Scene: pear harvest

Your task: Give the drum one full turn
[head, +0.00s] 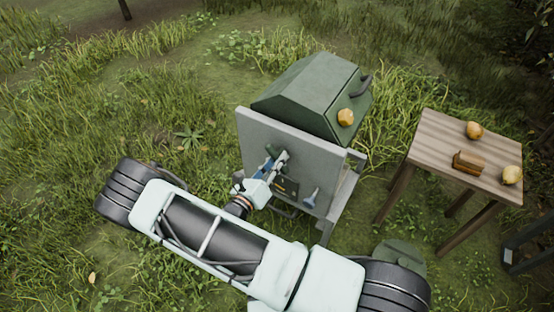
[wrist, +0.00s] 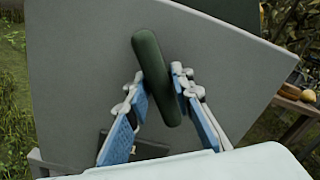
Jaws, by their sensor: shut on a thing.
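The drum (head: 310,85) is a dark green, faceted body behind an upright grey panel (head: 255,125) on a stand. A dark curved handle (head: 363,86) sits at its right end. A dark green grip bar (wrist: 146,50) stands out in front of the grey panel in the wrist view, tilted with its top to the left. My gripper (wrist: 160,92) is shut on this green grip, a blue-padded finger on each side. In the head view my gripper (head: 274,164) is at the panel's front, hiding most of the grip. How the grip joins the drum is hidden.
An orange-yellow fruit (head: 346,117) shows against the drum's lower right side. A wooden table (head: 440,130) at right holds two fruits and a brown object (head: 468,162). A small pale blue-grey part (head: 311,197) is on the panel. Grass lies open to the left.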

